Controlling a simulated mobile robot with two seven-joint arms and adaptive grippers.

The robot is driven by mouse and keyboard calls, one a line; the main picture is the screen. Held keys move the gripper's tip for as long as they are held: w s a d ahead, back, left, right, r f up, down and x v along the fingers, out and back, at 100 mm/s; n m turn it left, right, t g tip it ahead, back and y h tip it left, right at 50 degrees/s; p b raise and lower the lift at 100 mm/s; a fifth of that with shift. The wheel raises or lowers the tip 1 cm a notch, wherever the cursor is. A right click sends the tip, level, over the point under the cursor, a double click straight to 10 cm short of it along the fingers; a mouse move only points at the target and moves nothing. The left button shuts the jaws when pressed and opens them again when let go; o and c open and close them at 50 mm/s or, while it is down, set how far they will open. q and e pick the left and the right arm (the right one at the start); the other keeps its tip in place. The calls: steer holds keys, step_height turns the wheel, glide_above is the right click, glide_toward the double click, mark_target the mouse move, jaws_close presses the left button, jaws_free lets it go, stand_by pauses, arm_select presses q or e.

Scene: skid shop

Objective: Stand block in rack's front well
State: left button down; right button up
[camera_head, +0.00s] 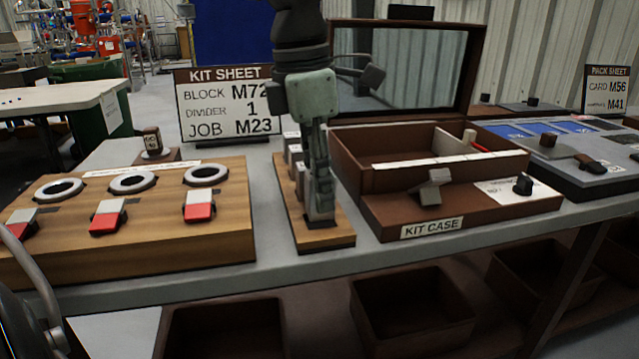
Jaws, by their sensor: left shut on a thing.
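The rack (340,238) is a narrow wooden strip on the bench in the middle, running from front to back. Several grey blocks (294,150) with pale labels stand in its rear part. My left gripper (319,190) points straight down over the rack's front end. It is shut on a grey block (320,210), which is upright and mostly hidden by the fingers. The block's lower end is at the front well, with a dark edge around it. I cannot tell whether it touches the well's bottom. My right gripper is not in view.
A wooden board (150,235) with rings and red-white switches lies left of the rack. The open kit case (450,210) stands close on the right, its lid raised. The kit sheet sign (228,104) reads block M72. Brown bins (412,305) sit below the bench.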

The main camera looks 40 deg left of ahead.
arm_select(q)
steer(key=shift+f+b, duration=0.3)
steer(key=shift+b, duration=0.2)
stand_by(1.2)
steer(key=shift+f+b, duration=0.55)
steer(key=shift+f, duration=0.15)
stand_by(0.5)
steer(key=c, duration=1.1)
jaws_free()
steer(key=shift+o, duration=0.5)
steer(key=o, duration=0.4)
steer(key=shift+c, duration=0.2)
steer(key=shift+r, duration=0.1)
steer(key=shift+r+p, duration=3.2)
steer(key=shift+r, duration=1.2)
